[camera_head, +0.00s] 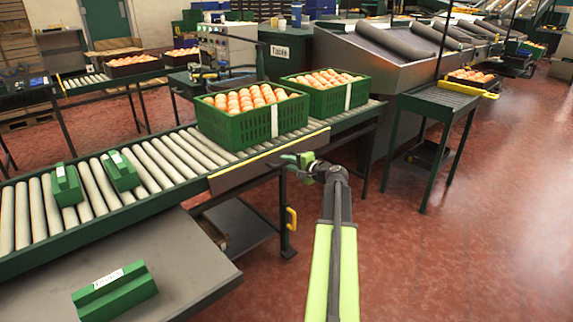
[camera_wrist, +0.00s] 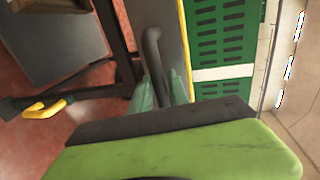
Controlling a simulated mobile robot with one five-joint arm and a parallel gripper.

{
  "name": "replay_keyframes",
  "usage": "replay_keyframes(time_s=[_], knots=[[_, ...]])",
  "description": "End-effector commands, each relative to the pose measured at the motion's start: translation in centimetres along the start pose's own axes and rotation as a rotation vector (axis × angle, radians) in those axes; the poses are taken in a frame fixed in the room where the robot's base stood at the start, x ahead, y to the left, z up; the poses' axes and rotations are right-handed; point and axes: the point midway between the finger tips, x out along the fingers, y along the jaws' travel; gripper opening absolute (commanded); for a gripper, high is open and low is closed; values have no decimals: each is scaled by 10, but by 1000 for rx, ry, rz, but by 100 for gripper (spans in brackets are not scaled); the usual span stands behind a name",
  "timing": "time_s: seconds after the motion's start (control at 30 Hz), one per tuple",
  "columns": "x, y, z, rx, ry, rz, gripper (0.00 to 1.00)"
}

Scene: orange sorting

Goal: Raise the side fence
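The side fence (camera_head: 262,164) is a brown panel with a yellow upper edge along the near side of the roller conveyor. It hangs at about roller level, below the crate rims. My gripper (camera_head: 292,160) is at the fence's right end, at the end of my green arm. My green fingers (camera_wrist: 162,92) are on either side of the handle's lower part. Whether they press on it is hidden by the gripper body.
Two green crates of oranges, a nearer one (camera_head: 236,127) and a farther one (camera_head: 325,101), stand on the conveyor (camera_head: 160,160) behind the fence. A yellow handle (camera_head: 291,218) sits by the conveyor leg. Red floor (camera_head: 480,240) is open to the right.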

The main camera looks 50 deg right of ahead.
Motion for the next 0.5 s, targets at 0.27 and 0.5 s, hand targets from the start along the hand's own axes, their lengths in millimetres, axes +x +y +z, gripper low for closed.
replay_keyframes(time_s=[0.27,0.5], knots=[[0,0,0,0,0,0,0],[-1,0,-1,0,1,0,0]])
